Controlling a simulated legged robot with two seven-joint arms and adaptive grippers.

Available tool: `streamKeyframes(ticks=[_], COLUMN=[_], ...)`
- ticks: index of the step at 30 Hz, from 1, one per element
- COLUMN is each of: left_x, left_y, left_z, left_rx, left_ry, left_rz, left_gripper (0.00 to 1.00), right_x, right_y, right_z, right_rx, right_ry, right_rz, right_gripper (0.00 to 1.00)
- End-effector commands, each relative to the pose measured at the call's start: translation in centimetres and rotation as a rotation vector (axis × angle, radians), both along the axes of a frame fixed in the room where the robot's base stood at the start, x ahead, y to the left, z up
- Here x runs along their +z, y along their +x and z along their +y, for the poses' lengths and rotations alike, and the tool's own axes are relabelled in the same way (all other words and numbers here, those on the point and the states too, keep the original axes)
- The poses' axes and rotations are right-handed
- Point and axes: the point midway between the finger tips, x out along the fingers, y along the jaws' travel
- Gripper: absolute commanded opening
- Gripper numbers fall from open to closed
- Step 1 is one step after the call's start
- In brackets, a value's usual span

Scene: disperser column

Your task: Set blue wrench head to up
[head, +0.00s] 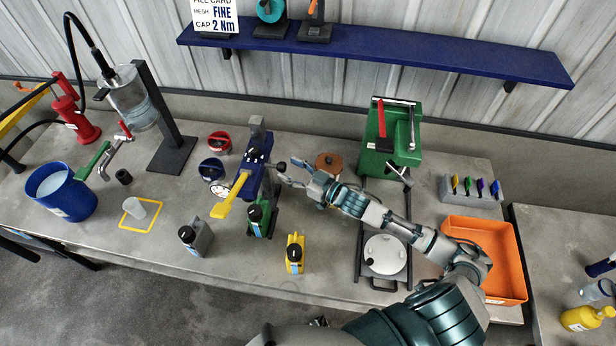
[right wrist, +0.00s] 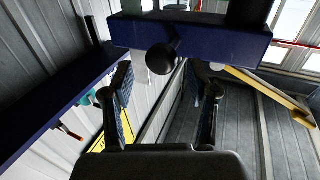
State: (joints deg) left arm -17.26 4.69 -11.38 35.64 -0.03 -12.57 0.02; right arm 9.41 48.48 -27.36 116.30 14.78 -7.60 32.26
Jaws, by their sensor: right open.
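A blue wrench head (head: 254,172) stands near the middle of the bench, with a yellow handle (head: 232,196) pointing toward the lower left. A small black ball knob (head: 281,166) sticks out on its right side. In the right wrist view, the blue body (right wrist: 220,42) spans the top and the black ball (right wrist: 162,59) faces me. My right gripper (head: 291,173) is open just right of the knob. In its wrist view, its fingertips (right wrist: 158,70) lie on either side of the ball, with gaps visible; contact cannot be told. My left gripper is not in view.
A green canister (head: 260,218) stands close below the wrench head, with grey (head: 195,238) and yellow (head: 295,254) bottles in front. A copper-coloured round part (head: 328,160) lies behind my right forearm. A green press (head: 390,150) and an orange tray (head: 515,260) are to the right.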

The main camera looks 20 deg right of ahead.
Motion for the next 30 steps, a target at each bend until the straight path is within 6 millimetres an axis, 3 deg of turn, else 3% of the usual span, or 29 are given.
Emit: streamKeyframes(ticks=[6,12,30], left_x=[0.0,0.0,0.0], left_y=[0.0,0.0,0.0], left_z=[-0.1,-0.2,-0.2], left_rx=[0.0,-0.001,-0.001], left_ry=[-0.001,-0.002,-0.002], left_rz=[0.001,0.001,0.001], left_gripper=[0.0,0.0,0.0], right_x=[-0.3,-0.2,0.0], right_y=[-3.8,-6.1,-7.1], right_z=[-2.7,-4.2,-4.9], right_rx=[-0.001,-0.001,0.0], right_ry=[-0.001,0.001,0.001], right_rz=[0.004,0.003,-0.001], right_gripper=[0.59,0.59,0.59])
